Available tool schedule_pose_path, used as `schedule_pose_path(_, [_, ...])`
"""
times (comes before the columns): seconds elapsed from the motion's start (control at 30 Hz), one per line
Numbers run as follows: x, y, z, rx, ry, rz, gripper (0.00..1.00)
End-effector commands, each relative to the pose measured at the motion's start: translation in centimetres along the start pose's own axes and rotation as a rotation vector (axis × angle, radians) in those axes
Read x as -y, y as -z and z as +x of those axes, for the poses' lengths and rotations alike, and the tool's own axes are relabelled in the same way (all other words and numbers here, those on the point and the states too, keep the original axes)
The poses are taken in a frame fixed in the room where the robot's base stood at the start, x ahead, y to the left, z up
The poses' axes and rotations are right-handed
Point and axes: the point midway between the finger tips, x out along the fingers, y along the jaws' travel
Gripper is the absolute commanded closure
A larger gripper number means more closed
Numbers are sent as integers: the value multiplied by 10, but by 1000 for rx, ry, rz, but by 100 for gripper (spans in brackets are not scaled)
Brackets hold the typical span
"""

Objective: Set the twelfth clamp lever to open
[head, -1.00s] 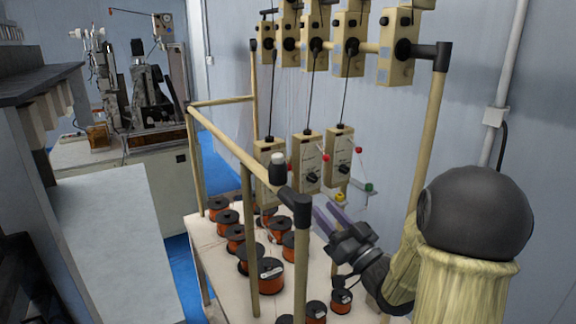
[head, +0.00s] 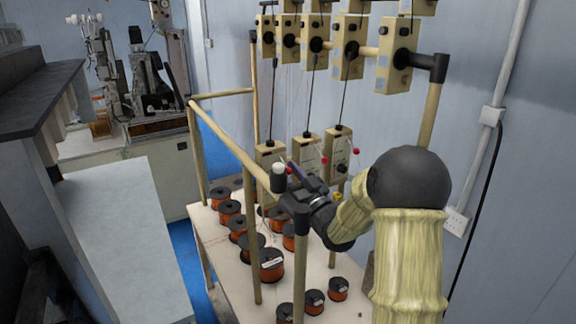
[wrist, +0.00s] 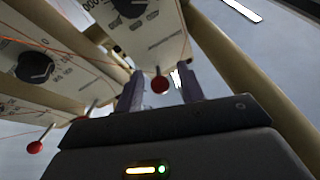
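My gripper (head: 297,177) is open in the head view, in front of the lower row of beige boxes. In the wrist view its two dark fingers (wrist: 160,90) stand apart, and a red-knobbed lever (wrist: 160,84) shows between them without visible contact. A second red-knobbed lever (wrist: 35,147) is at the lower left. In the head view red knobs show by the middle box (head: 323,160) and the right box (head: 356,151). No lever number is readable, so I cannot tell which is the twelfth. My gripper and arm partly hide the lower boxes' surroundings.
A tan rail frame (head: 232,150) with a black corner joint (head: 301,212) stands close to my arm. Orange wire spools (head: 271,264) sit on the pale table below. An upper row of boxes (head: 396,58) hangs above.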

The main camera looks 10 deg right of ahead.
Motion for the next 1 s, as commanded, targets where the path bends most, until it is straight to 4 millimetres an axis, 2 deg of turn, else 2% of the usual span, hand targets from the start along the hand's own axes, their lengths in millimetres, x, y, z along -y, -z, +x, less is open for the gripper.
schedule_pose_path(0.27, [0,-1,1,0,0,0,62])
schedule_pose_path(0.47, [0,0,1,0,0,0,100])
schedule_pose_path(0.77, [0,2,1,14,-4,1,100])
schedule_pose_path(1.0, [2,8,2,88,-23,8,100])
